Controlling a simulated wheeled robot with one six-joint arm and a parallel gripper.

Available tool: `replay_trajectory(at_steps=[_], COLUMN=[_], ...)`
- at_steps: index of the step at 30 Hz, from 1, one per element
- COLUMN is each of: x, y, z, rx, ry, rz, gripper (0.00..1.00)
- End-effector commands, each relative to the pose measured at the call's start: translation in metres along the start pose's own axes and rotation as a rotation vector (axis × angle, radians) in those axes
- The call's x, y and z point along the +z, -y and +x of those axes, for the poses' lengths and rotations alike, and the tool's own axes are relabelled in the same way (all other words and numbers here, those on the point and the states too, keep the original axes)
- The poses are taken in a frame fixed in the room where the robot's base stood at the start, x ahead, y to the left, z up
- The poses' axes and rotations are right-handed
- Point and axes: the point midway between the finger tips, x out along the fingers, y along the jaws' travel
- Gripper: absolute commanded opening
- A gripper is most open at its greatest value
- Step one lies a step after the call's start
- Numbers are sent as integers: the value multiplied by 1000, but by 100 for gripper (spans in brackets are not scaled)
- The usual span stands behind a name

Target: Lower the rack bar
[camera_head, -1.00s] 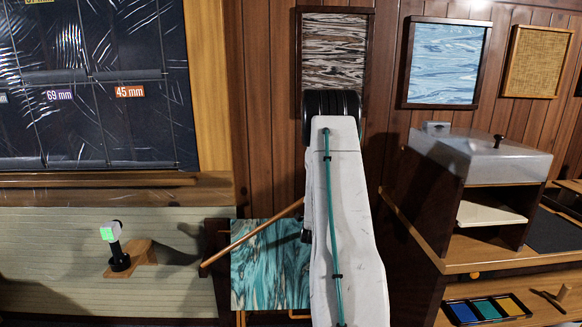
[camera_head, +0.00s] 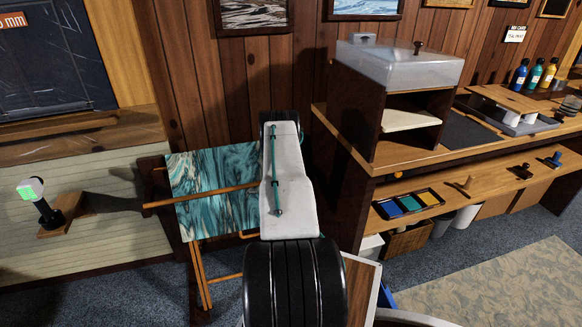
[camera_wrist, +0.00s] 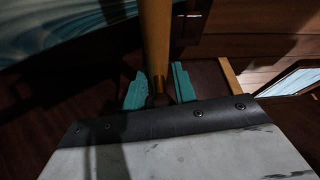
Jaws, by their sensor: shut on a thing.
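The rack bar (camera_head: 200,195) is a thin wooden rod crossing in front of a teal marbled sheet (camera_head: 225,160) in the head view. It rises slightly from its left end towards my arm, which hides its right part. In the wrist view, my gripper (camera_wrist: 160,90) has teal fingers on either side of the wooden bar (camera_wrist: 155,40), shut on it. The gripper is hidden behind my arm in the head view. Wooden rack legs (camera_head: 200,275) stand below the sheet.
A workbench (camera_head: 345,148) with a clear-lidded cabinet (camera_head: 400,65) stands to the right, its lower shelf holding a paint tray (camera_head: 408,203). A small device with a green-lit head (camera_head: 32,190) is at the left.

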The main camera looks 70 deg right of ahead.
Motion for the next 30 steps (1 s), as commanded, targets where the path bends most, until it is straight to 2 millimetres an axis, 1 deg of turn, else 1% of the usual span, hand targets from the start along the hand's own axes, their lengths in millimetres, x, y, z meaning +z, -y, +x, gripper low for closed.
replay_trajectory(at_steps=[2,6,7,9,17,20,23,30], x=[8,7,7,7,7,7,7,7], y=[-7,-4,-4,-4,-5,-5,-5,-5], z=[-2,-1,-1,-1,-2,-7,-20,-61], rx=[0,-2,-2,-2,1,3,4,3], ry=[6,5,5,5,6,6,7,7], rz=[14,13,13,12,12,11,11,12], gripper=[0,0,30,48,48,48,48,48])
